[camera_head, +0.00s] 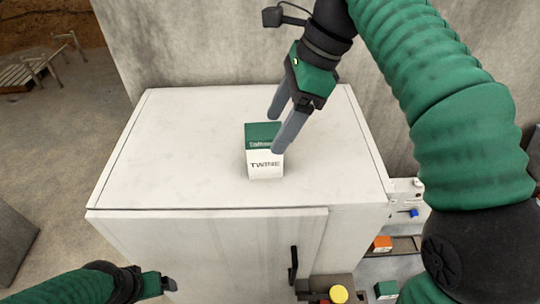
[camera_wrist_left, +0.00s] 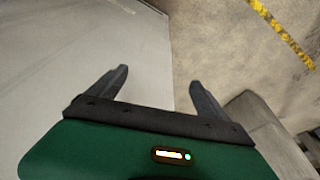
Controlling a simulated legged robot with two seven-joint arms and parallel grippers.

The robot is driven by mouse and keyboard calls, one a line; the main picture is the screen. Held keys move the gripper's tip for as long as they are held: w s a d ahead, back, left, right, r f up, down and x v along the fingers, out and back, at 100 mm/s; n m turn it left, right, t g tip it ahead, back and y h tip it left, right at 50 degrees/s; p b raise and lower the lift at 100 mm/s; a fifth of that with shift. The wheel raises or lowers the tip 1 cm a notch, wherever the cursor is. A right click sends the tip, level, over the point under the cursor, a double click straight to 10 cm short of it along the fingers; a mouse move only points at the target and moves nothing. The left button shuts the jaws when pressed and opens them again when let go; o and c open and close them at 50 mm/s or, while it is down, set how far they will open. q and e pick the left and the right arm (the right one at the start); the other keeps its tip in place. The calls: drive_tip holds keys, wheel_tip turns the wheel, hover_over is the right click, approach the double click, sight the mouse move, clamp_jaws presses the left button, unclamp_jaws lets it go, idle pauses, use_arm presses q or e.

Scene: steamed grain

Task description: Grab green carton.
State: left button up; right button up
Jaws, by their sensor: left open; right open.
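The green carton (camera_head: 264,160), green on its upper part and white below with the word TWINE, stands upright on the white cabinet top (camera_head: 190,150). My right gripper (camera_head: 275,132) is open and reaches down from the upper right at the carton. One finger overlaps the carton's right side in the picture; the other is above its top edge. I cannot tell whether they touch it. My left gripper (camera_head: 172,284) is low at the left, in front of the cabinet and well away from the carton. In the left wrist view it is open and empty (camera_wrist_left: 160,85).
The cabinet has a dark door handle (camera_head: 293,264) on its front. A yellow knob (camera_head: 338,294), an orange box (camera_head: 382,243) and another green-white box (camera_head: 386,289) are at the lower right. A concrete wall (camera_head: 220,45) stands behind. The cabinet top around the carton is clear.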

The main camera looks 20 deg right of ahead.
sight(265, 143)
drive_tip(key=a+f, duration=0.1)
drive_tip(key=w+a+f+p, duration=0.1)
drive_tip(key=f, duration=0.1)
drive_tip(key=w+a+f, duration=0.1)
drive_tip(key=shift+w+f, duration=0.2)
drive_tip(key=shift+f, duration=0.2)
drive_tip(key=shift+s+a+f+p, duration=0.15)
drive_tip(key=shift+f+p, duration=0.15)
drive_tip(key=shift+s+d, duration=0.25)
drive_tip(key=shift+s, duration=0.15)
drive_tip(key=shift+d, duration=0.2)
drive_tip(key=shift+c, duration=0.8)
drive_tip(key=shift+d, duration=0.15)
drive_tip(key=shift+c, duration=1.2)
drive_tip(key=shift+w+d+f, duration=0.1)
drive_tip(key=shift+w, duration=0.15)
drive_tip(key=c, duration=0.5)
drive_tip(key=shift+a, duration=0.3)
clamp_jaws()
use_arm(q)
drive_tip(key=shift+w+a+r, duration=0.45)
drive_tip(key=shift+a+r, duration=0.05)
drive_tip(key=shift+r, duration=0.05)
use_arm(e)
drive_tip(key=shift+a, duration=0.15)
